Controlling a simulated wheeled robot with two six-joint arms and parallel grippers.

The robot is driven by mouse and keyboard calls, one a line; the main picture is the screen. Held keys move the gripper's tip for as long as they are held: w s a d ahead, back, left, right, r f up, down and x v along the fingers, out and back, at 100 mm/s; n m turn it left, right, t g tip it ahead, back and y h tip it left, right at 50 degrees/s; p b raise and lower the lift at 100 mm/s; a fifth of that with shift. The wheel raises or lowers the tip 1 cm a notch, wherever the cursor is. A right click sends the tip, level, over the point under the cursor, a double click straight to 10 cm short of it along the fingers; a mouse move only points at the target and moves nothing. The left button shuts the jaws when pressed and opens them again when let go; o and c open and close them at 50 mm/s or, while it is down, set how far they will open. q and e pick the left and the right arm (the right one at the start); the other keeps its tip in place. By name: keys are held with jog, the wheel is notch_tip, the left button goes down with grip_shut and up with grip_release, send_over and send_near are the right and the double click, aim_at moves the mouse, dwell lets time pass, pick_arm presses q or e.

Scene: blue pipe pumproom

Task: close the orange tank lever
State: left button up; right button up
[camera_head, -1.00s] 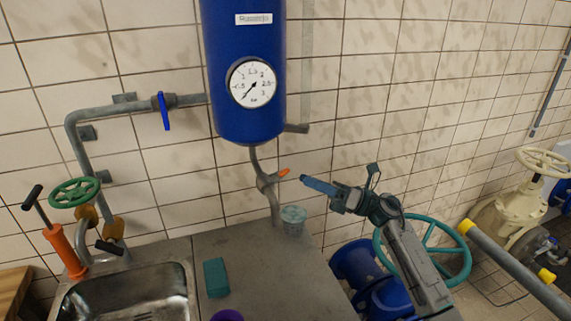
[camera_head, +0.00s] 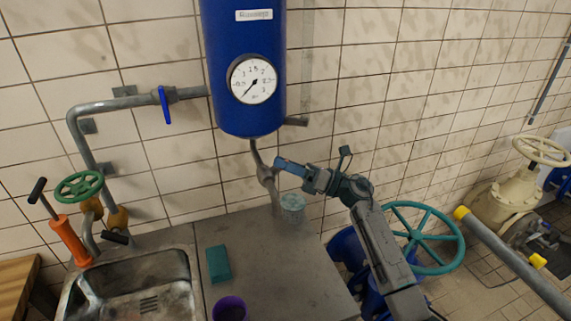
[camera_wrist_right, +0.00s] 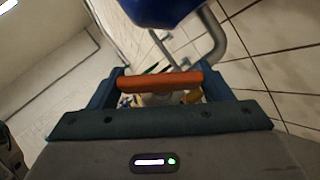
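The orange tank lever (camera_wrist_right: 160,82) lies crosswise between the two fingers of my right gripper (camera_wrist_right: 165,74) in the right wrist view. The fingers are wide apart, with the lever's length spanning most of the gap. In the head view my right gripper (camera_head: 281,163) is at the grey pipe (camera_head: 266,172) under the blue tank (camera_head: 243,70), and it hides the lever there. The tank's underside also shows in the wrist view (camera_wrist_right: 160,10). I cannot tell whether a finger touches the lever. My left gripper is not in view.
Below the pipe are a grey counter (camera_head: 265,255), a turquoise cup (camera_head: 292,205), a green sponge (camera_head: 218,264) and a purple cup (camera_head: 230,308). A blue-handled valve (camera_head: 165,104) is on the left wall pipe. A large teal handwheel (camera_head: 425,237) is beside my right arm.

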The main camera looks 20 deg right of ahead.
jog(key=shift+r+m+t+p, duration=0.15)
jog(key=shift+m+t+p, duration=0.2)
jog(key=shift+p, duration=0.25)
jog(key=m+t+h+p, duration=0.2)
jog(key=m+h+p, duration=0.2)
jog(key=p, duration=0.1)
jog(key=shift+r+m, duration=0.15)
jog(key=shift+m, duration=0.2)
jog(key=shift+m+h+p, duration=0.4)
jog(key=shift+m+h, duration=0.5)
jog(key=shift+h, duration=0.1)
jog(key=shift+f+m+g+h, duration=0.15)
jog(key=shift+m+h, duration=0.9)
jog(key=shift+m, duration=0.15)
jog(key=shift+f+m+g+h, duration=0.1)
jog(key=shift+m+h, duration=0.95)
jog(key=shift+m, duration=0.15)
jog(key=o, duration=1)
